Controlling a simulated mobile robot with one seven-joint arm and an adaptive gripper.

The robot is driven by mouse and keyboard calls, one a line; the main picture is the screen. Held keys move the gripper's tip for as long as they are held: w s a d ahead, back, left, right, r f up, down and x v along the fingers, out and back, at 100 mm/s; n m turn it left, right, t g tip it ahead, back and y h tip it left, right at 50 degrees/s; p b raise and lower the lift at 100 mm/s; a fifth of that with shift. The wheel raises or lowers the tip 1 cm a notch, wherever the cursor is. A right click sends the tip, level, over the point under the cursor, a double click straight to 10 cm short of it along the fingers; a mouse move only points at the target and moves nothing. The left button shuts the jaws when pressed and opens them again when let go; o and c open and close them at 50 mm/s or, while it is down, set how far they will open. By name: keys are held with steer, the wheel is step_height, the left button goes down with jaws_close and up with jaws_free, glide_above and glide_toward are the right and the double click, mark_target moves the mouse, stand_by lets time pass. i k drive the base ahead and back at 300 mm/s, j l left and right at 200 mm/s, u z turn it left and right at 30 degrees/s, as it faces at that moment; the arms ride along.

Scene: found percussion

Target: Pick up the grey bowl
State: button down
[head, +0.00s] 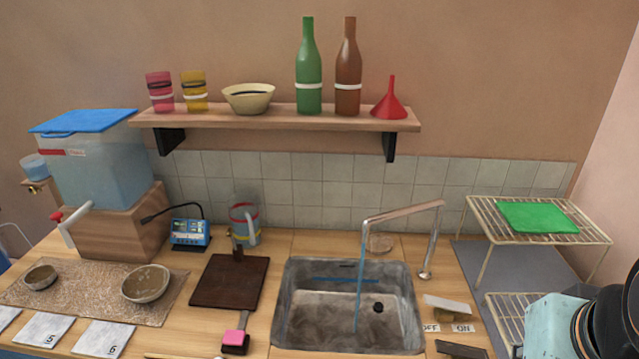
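Two greyish bowls sit upright on a speckled brown mat (95,303) at the left of the counter. The larger bowl (146,284) has a pale grey-beige rim and a brownish inside, and stands near the mat's right end. The smaller bowl (40,277) is darker grey and stands near the left end. I cannot tell for sure which one is meant by the grey bowl. A teal and black part of my arm shows at the lower right, far from both bowls. My gripper's fingers are not in view.
A sink (345,310) with a running tap (405,211) fills the middle. A dark board (230,281), blue device (190,233), wooden block (110,228) under a water tank (98,170), and wire rack (540,240) stand around. A shelf (275,118) holds a cream bowl (249,98) and bottles.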

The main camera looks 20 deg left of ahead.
mark_target(146, 285)
steer(key=u, duration=2.2)
steer(key=i+j, duration=0.15)
steer(key=j, duration=0.2)
steer(key=i+j+z, duration=0.1)
steer(key=j, duration=0.2)
steer(key=i+j, duration=0.15)
steer(key=j, duration=0.2)
steer(key=i+j+z, duration=0.1)
steer(key=j, duration=0.25)
steer(key=i+j+z, duration=0.1)
steer(key=i, duration=0.35)
steer(key=i+j, duration=0.3)
steer(key=i+l, duration=0.15)
steer(key=i, duration=0.25)
steer(key=k+l+z, duration=0.2)
steer(key=i, duration=0.1)
